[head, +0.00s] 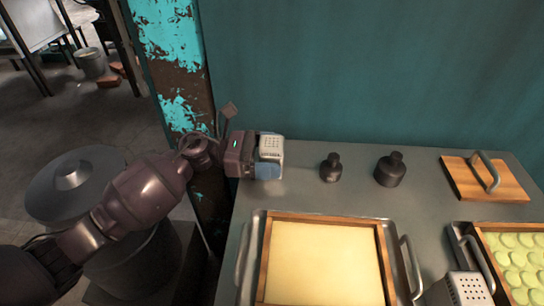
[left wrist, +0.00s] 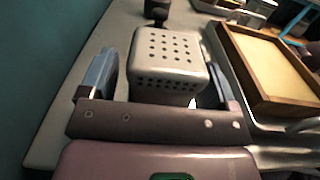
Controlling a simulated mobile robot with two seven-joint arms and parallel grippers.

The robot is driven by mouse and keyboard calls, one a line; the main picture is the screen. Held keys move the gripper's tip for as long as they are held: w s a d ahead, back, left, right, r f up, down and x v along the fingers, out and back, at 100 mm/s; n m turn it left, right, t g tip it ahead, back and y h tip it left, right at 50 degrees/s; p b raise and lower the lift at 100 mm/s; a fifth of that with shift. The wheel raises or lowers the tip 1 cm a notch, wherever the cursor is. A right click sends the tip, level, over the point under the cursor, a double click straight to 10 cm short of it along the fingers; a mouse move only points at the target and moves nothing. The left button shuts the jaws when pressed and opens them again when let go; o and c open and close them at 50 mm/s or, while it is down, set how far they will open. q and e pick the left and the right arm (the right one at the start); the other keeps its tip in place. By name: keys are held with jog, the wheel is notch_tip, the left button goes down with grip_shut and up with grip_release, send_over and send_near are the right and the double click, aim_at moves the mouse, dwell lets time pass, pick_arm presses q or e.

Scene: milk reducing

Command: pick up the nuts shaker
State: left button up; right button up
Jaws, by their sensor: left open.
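A pale grey shaker (head: 271,146) with a perforated top stands upright near the left end of the grey table, taken here as the nuts shaker. It also shows in the left wrist view (left wrist: 167,50), holes uppermost. My left gripper (head: 267,157) is around it from the left, with one blue-padded finger on each side. The jaws are open. In the left wrist view a gap shows beside the left finger; contact at the right finger is hard to tell. The shaker's lower part is hidden by the gripper. My right gripper is not in view.
A wood-framed tray (head: 268,262) with a pale yellow slab fills the table's front. A wooden board with a handle (head: 462,178), another tray (head: 480,232) and a second perforated shaker (head: 467,289) are farther right.

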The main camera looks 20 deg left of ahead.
pick_arm(q)
jog(key=c, duration=1.1)
jog(key=shift+r, duration=0.1)
